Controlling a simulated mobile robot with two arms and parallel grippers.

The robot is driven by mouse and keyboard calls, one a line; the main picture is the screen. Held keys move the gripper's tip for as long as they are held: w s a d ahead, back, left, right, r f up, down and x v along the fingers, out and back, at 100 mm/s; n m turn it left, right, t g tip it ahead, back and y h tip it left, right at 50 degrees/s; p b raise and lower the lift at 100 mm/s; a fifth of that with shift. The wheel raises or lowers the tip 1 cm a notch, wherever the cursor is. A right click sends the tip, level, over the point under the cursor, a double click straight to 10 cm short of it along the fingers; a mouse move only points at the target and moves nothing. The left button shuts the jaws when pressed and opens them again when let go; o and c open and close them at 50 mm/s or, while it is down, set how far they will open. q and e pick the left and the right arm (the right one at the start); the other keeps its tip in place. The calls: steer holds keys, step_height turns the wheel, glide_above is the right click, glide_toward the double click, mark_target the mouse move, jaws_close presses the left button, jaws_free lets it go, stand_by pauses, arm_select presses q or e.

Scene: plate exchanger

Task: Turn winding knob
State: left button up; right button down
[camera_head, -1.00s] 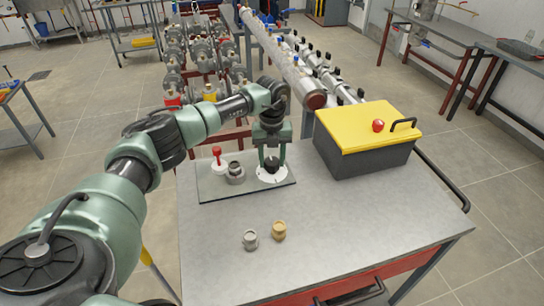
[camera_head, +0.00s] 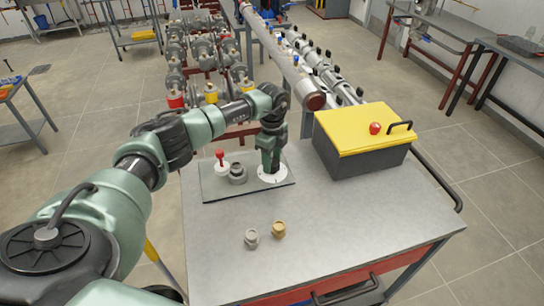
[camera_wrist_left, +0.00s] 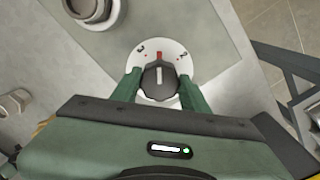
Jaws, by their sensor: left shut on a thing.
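The black winding knob (camera_wrist_left: 160,84) sits at the middle of a round white dial (camera_wrist_left: 176,56). The dial has a red mark at its top, with a 3 to the left and a 2 to the right. The knob's white pointer line lies close to the red mark's direction. My left gripper (camera_head: 270,170) points down over the white dial (camera_head: 284,175) on the plate. In the left wrist view its green fingers are on both sides of the knob, shut on it. In the head view the gripper mostly hides the knob. My right gripper is in neither view.
The grey plate (camera_head: 213,191) also holds a red-handled part (camera_head: 220,159) and a grey round fitting (camera_head: 237,174). Two small fittings, grey (camera_head: 251,239) and brass (camera_head: 278,230), stand nearer on the table. A yellow-lidded box (camera_head: 362,155) stands at right.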

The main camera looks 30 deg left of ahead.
mark_target(272, 161)
arm_select(q)
steer(key=n+p, duration=0.1)
steer(key=n, duration=0.2)
steer(key=n+p, duration=0.1)
steer(key=shift+r+p, duration=0.25)
steer(key=shift+p, duration=0.05)
steer(key=shift+f+n+p, duration=0.1)
steer(key=shift+n+p, duration=0.65)
steer(key=shift+n, duration=0.75)
steer(key=o, duration=1.4)
steer(key=shift+f, duration=0.1)
steer(key=shift+r+b, duration=0.8)
steer(key=shift+r, duration=3.15)
steer(key=shift+f, duration=0.1)
